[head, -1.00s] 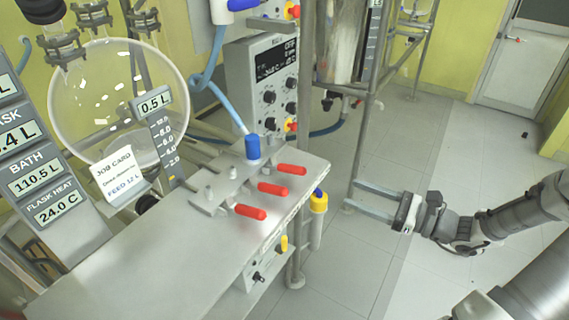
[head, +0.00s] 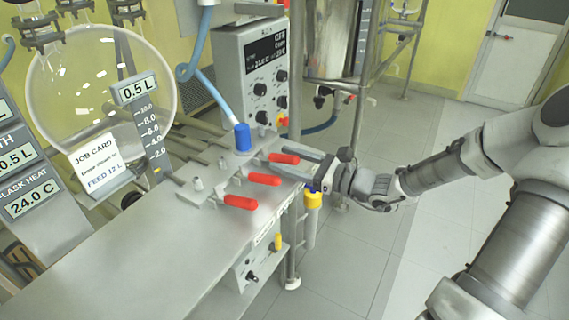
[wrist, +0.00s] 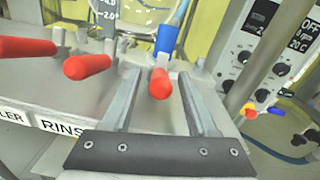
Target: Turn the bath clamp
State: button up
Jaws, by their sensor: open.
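Three red-handled clamps sit in a row on a metal manifold at the bench's right edge: near (head: 240,202), middle (head: 264,179) and far (head: 284,158). In the wrist view, the far clamp's red handle (wrist: 160,84) lies between the fingers of my open gripper (wrist: 158,100), with a gap on each side. The middle handle (wrist: 87,66) and near handle (wrist: 25,48) are to its left. In the head view, my gripper (head: 296,163) reaches the far clamp from the right. Edge labels are partly hidden, so I cannot read which clamp is marked bath.
A blue hose fitting (head: 242,137) stands upright behind the far clamp. A grey control box (head: 252,75) is behind it. A yellow-capped tube (head: 313,200) hangs below the bench edge. A metal frame post (head: 361,105) stands beyond my gripper. The bench's front (head: 150,265) is clear.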

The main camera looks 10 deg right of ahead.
jog(key=shift+w+a, duration=0.3)
grip_shut()
dwell(1.3)
